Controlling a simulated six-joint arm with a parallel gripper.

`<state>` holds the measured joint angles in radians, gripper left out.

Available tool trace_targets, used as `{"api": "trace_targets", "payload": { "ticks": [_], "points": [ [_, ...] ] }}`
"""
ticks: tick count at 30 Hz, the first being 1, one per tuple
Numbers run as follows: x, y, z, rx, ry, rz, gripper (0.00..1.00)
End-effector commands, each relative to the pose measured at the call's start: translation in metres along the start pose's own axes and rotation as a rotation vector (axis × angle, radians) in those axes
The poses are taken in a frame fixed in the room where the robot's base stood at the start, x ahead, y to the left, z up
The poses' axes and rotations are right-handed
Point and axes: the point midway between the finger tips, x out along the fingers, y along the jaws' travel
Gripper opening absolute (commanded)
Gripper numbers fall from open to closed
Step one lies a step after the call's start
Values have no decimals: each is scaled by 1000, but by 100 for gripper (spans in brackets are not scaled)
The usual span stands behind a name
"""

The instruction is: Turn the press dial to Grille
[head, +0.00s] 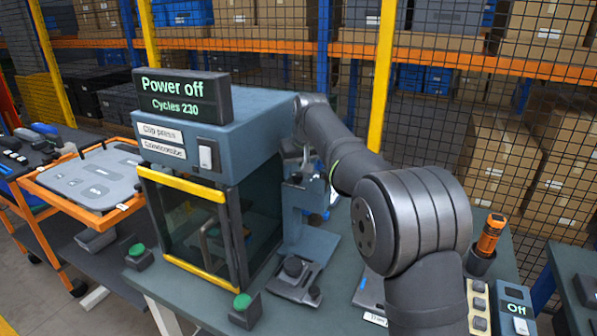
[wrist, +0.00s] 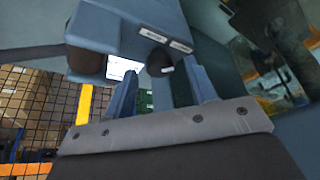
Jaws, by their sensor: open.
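In the wrist view, a dark round knob (wrist: 160,62), which looks like the press dial, sits on a blue-grey housing (wrist: 100,30). Small white labels (wrist: 180,46) are beside it, too small to read. My gripper (wrist: 160,78) is open, its two blue-grey fingers apart on either side of the knob in the picture. Contact cannot be told, and no pointer setting is readable. In the head view, the press (head: 225,135) is a blue-grey cabinet with a yellow-framed clear guard. My arm reaches behind its right side, and my gripper's fingers are hard to make out there.
A display (head: 182,97) on the press reads "Power off, Cycles 230". Green buttons (head: 242,302) stand in front. A blue-grey stand (head: 305,225) and a small black-knobbed fixture (head: 293,268) are right of the cabinet. An orange-handled tool (head: 490,236) stands at right. Mesh fencing is behind.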

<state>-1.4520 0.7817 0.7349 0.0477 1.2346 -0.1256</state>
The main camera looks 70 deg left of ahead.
Motion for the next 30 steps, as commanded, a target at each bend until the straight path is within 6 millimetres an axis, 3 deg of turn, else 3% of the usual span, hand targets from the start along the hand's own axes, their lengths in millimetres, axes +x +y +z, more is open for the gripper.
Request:
{"api": "trace_targets", "payload": {
  "ticks": [11, 12, 19, 30],
  "points": [
    [8, 0, 0, 0, 1, 0, 52],
    [8, 0, 0, 0, 1, 0, 50],
    [8, 0, 0, 0, 1, 0, 7],
    [8, 1, 0, -53, 0, -22, 7]
  ]
}}
